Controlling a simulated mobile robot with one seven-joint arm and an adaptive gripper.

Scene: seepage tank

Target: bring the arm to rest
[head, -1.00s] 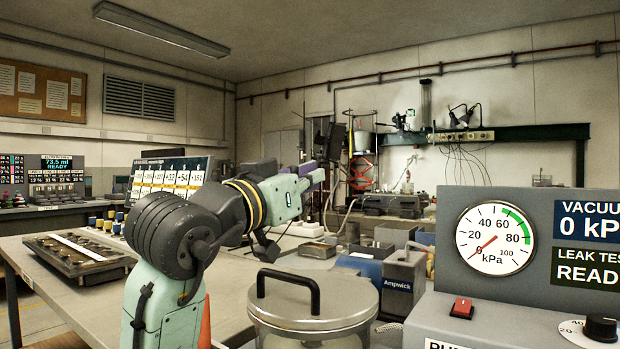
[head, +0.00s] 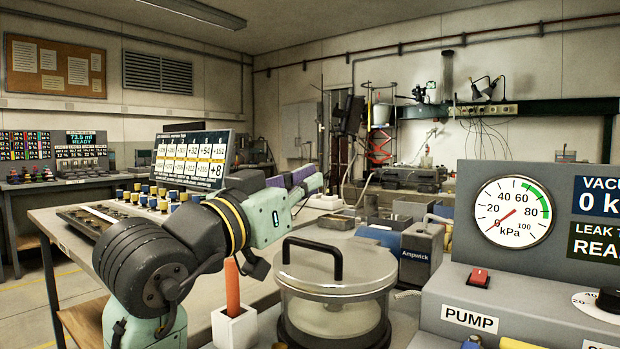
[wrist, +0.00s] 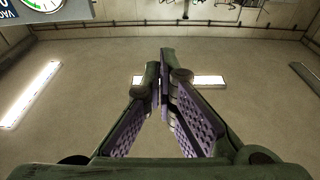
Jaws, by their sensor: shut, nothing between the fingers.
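My arm shows in the head view, bent at a dark ribbed joint, with a pale green section and yellow bands. My gripper (head: 312,176) is at its end, pointing right and slightly up above the bench, apart from everything near it. In the wrist view my gripper (wrist: 162,60) shows as two dark fingers with purple inner pads, their tips together. Nothing is between the fingers. The ceiling with its lamps lies behind them.
An orange rod (head: 232,288) stands in a white block. A numbered board (head: 190,160) and several small knobs are behind my arm.

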